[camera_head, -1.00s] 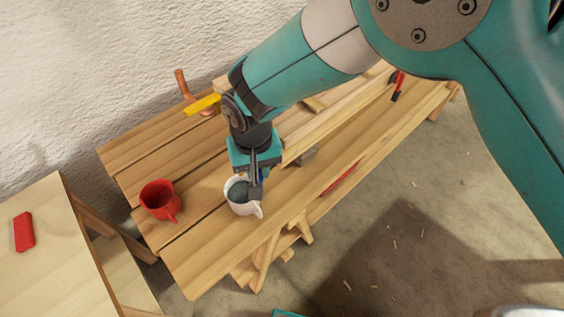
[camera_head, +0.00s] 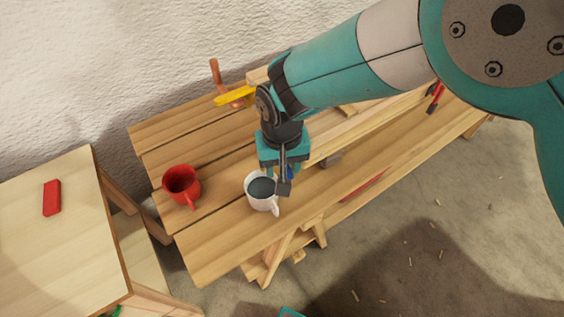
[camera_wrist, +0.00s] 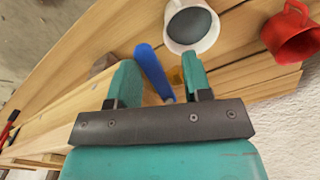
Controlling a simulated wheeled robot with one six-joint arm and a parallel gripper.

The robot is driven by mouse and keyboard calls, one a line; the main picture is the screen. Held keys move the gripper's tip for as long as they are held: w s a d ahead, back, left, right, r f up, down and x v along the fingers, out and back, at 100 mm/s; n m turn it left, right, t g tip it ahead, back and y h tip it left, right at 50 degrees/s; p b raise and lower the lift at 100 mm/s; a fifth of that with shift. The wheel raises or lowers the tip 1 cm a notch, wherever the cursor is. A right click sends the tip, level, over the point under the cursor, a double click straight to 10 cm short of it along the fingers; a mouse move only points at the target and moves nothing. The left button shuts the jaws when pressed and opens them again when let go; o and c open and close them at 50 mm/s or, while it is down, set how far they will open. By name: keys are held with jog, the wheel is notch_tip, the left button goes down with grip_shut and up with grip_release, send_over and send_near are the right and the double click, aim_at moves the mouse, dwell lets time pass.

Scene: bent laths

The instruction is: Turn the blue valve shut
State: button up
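A valve with a yellow lever (camera_head: 234,96) sits on a copper pipe (camera_head: 215,72) by the wall, behind the bench; I see no blue valve lever there. My gripper (camera_head: 284,188) points down over the bench, just beside a white mug. In the wrist view my gripper (camera_wrist: 159,78) is open, its two fingers apart. A long blue handle-like piece (camera_wrist: 152,68) shows between the fingers, with a gap on the right; I cannot tell its distance from them. Only a small blue bit of it shows in the head view (camera_head: 290,173), mostly hidden by my gripper.
The white mug (camera_head: 259,205) with dark contents and a red mug (camera_head: 181,186) stand on the slatted bench (camera_head: 215,244). Wooden laths (camera_head: 345,127) lie along it to the right. A side table (camera_head: 60,250) at left holds a red block (camera_head: 52,198).

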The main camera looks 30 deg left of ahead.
notch_tip(320, 180, up, 18)
jog(key=b, duration=0.3)
jog(key=shift+f+b, duration=0.25)
jog(key=shift+b, duration=0.05)
jog(key=w+d+r+y, duration=0.1)
jog(key=d+r, duration=0.2)
jog(key=d, duration=0.7)
jog(key=w+d+r+y, duration=0.1)
jog(key=d+r, duration=0.1)
jog(key=d, duration=0.8)
jog(key=s+d+f+y, duration=0.1)
jog(key=s+d+y, duration=0.1)
jog(key=s+d, duration=0.8)
jog(key=shift+s+d+f, duration=0.15)
jog(key=shift+s+d, duration=0.25)
jog(key=shift+d, duration=0.2)
